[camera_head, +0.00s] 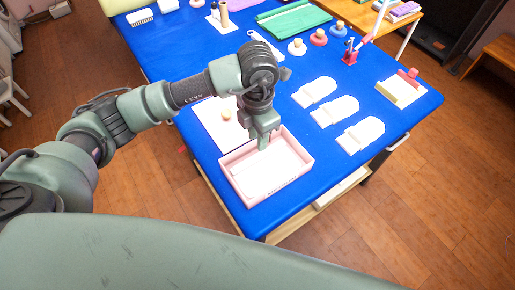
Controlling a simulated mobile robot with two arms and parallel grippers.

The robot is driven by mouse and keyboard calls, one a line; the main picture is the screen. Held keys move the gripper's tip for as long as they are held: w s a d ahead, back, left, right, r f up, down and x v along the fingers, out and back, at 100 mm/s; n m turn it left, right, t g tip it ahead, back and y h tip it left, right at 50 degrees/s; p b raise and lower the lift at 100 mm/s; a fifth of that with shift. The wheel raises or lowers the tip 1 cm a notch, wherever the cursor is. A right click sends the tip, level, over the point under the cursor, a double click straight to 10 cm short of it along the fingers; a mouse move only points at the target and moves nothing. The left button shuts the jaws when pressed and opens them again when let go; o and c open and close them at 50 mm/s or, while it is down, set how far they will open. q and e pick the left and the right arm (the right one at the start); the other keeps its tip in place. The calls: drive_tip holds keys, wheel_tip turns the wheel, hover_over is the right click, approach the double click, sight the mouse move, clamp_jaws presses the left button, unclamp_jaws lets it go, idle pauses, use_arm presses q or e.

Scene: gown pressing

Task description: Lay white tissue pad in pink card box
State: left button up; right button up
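The pink card box (234,188) is open and lies near the front edge of the blue table. Its inside is white, with a faint pale shape (262,180) on its floor that may be a white tissue pad; I cannot tell for certain. My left gripper (263,144) points down over the back part of the box, its tips at or just inside the back wall. I cannot tell whether its fingers are apart or whether they hold anything. My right gripper is not in view.
Three white slipper-like pieces (361,134) lie to the right. A green folded cloth (296,20) and several small tools are farther back.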

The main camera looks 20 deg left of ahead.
use_arm(q)
wheel_tip(320, 180, up, 5)
drive_tip(key=shift+f+b, duration=0.1)
drive_tip(key=shift+b, duration=0.25)
idle(0.4)
